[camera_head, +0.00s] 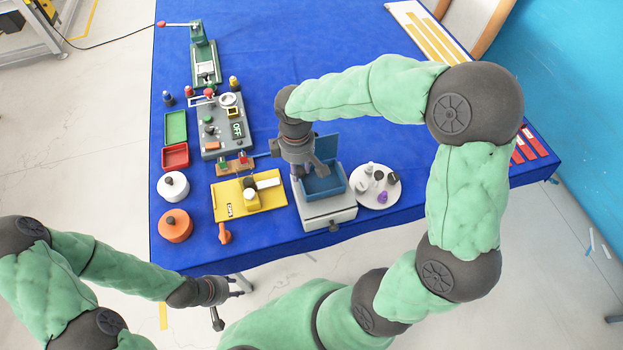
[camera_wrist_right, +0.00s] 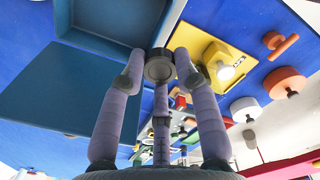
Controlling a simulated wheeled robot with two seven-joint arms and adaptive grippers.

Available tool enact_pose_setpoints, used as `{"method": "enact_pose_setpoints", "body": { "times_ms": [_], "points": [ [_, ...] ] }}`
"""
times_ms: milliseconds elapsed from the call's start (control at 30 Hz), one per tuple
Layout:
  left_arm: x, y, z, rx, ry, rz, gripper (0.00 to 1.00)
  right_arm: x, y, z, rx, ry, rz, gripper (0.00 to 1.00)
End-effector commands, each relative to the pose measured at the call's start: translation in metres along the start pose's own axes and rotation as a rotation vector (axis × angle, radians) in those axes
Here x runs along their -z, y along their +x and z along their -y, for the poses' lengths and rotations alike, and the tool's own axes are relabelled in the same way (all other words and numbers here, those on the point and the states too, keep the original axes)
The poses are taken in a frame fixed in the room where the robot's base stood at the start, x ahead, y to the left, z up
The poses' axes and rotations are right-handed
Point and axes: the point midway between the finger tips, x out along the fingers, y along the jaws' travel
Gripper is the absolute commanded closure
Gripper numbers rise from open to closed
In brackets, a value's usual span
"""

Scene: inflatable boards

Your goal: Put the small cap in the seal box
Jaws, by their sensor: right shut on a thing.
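The seal box (camera_head: 326,188) is a blue open box on a grey base, with its blue lid (camera_head: 327,148) raised at the back. My right gripper (camera_head: 305,172) is over the left side of the box. In the right wrist view my right gripper's fingers are shut on a small dark round cap (camera_wrist_right: 159,66). The blue box (camera_wrist_right: 75,92) fills the left of that view, beside the cap. The head view does not show the cap clearly. My left gripper (camera_head: 238,287) is empty, off the table's front edge, with its fingers spread.
A white round plate (camera_head: 391,194) with several small caps stands right of the box. A yellow fixture (camera_head: 230,209), a grey control panel (camera_head: 214,137), a white pot (camera_head: 173,188) and an orange pot (camera_head: 175,228) stand to the left. The blue table is clear at the back centre.

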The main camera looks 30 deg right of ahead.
Motion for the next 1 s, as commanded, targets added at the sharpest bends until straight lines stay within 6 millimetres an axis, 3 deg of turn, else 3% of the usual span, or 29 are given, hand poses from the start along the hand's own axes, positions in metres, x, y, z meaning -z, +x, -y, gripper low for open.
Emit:
{"method": "enact_pose_setpoints", "body": {
  "times_ms": [200,467,700,1000],
  "points": [
    [0.0,0.004,0.002,0.0,0.0,0.0,0.6,-0.02,0.028,-0.011,0.001,0.002,0.001,0.81],
    [0.0,0.006,0.002,0.0,0.0,0.0,0.6,-0.03,0.041,-0.015,0.001,0.003,0.001,0.81],
    [0.0,0.011,0.004,0.0,0.0,0.0,0.6,-0.03,0.072,-0.016,0.002,0.001,0.001,0.81],
    [0.0,0.011,0.004,0.0,0.0,0.0,0.6,-0.03,0.073,-0.016,0.0,0.001,-0.001,0.81]
  ]
}}
